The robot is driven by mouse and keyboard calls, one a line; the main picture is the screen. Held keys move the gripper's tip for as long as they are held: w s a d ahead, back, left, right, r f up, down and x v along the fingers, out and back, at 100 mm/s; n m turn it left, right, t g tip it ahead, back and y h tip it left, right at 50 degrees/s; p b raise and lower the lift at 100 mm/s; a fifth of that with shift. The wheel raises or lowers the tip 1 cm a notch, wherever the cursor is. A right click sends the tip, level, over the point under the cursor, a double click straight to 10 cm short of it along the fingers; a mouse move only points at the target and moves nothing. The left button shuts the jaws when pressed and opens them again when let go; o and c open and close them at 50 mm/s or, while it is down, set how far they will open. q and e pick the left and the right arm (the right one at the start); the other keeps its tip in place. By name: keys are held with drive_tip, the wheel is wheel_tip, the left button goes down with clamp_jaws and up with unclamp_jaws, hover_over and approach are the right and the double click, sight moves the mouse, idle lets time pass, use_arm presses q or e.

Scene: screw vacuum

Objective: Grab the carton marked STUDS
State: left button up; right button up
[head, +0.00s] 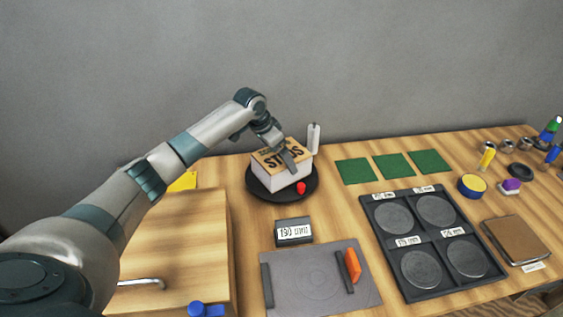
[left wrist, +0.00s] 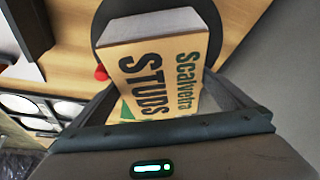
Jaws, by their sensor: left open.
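The carton marked STUDS (head: 272,176) is white with a tan printed top. It sits on a round black stand (head: 253,190) at the back of the table. My left gripper (head: 291,163) is over the carton, pointing down. In the left wrist view the printed face of the carton (left wrist: 160,65) lies ahead of the open fingers, and I cannot tell whether they touch it. My right gripper is in neither view.
A white upright post (head: 313,138) and a red knob (head: 301,188) are at the stand. A block labelled 150 mm (head: 293,232) and a grey plate (head: 318,284) lie in front. Green mats (head: 355,171) and a dark tray (head: 427,245) are to the right. A wooden cabinet (head: 182,235) stands left.

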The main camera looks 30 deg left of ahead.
use_arm(q)
drive_tip(key=shift+x, duration=1.3)
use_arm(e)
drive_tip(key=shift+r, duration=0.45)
use_arm(q)
drive_tip(key=shift+r, duration=0.1)
drive_tip(key=c, duration=1.4)
drive_tip(key=shift+o, duration=0.2)
drive_tip(key=shift+w+r, duration=0.1)
